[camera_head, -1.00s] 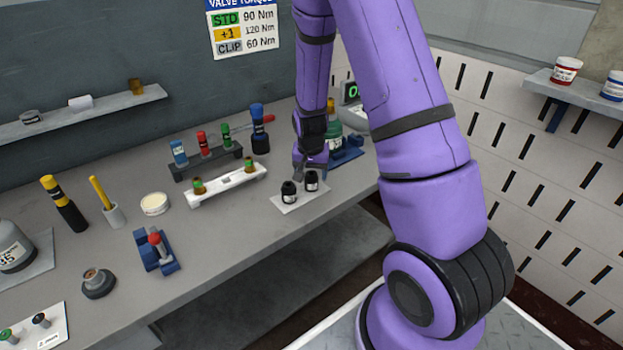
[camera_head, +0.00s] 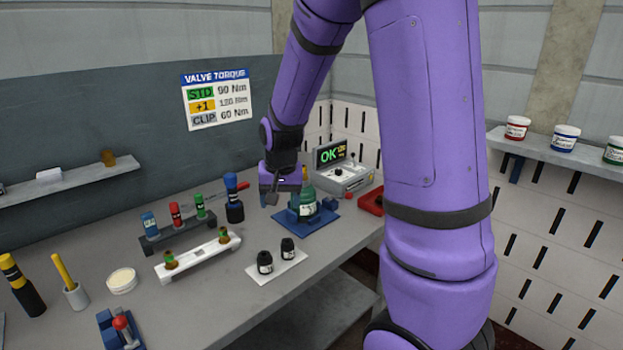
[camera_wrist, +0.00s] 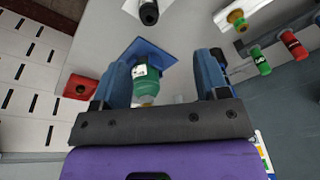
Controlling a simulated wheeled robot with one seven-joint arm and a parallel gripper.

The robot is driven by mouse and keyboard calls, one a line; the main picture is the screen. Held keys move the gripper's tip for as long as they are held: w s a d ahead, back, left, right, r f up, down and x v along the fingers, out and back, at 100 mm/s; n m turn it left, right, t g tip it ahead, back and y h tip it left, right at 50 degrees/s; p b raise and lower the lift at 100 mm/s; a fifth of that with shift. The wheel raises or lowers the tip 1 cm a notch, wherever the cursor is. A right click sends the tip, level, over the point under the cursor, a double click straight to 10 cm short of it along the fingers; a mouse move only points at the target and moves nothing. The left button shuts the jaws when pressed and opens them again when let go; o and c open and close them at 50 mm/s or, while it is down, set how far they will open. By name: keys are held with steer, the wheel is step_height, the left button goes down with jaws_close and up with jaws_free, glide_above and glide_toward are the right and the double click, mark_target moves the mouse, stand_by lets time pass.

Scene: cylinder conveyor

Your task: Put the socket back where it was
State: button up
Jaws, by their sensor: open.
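Two black sockets stand upright on a small white plate (camera_head: 290,265) on the bench: one at left (camera_head: 264,262) and one at right (camera_head: 287,248). A black socket (camera_wrist: 149,13) also shows at the top of the wrist view, on a white surface. My gripper (camera_head: 278,195) is open, behind the plate and close to a green cylinder (camera_head: 307,203) with a white label. In the wrist view the green cylinder (camera_wrist: 147,88) appears between the spread blue fingers (camera_wrist: 165,72); I cannot tell the height gap, and no contact is clear.
The green cylinder stands on a blue base (camera_head: 322,220). A tester reading OK (camera_head: 345,175) and a red block (camera_head: 371,200) are beyond it. Bench front is partly clear.

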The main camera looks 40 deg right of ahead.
steer(key=s+a+r+n+t, duration=0.1)
steer(key=s+a+r+n, duration=0.2)
steer(key=s+r, duration=0.6)
steer(key=s+a+r+n+t, duration=0.2)
steer(key=s+a+r+n, duration=0.2)
steer(key=s+r, duration=0.5)
steer(key=s+a, duration=0.1)
steer(key=s, duration=0.3)
steer(key=shift+s+a+y, duration=0.3)
steer(key=shift+s+a, duration=0.1)
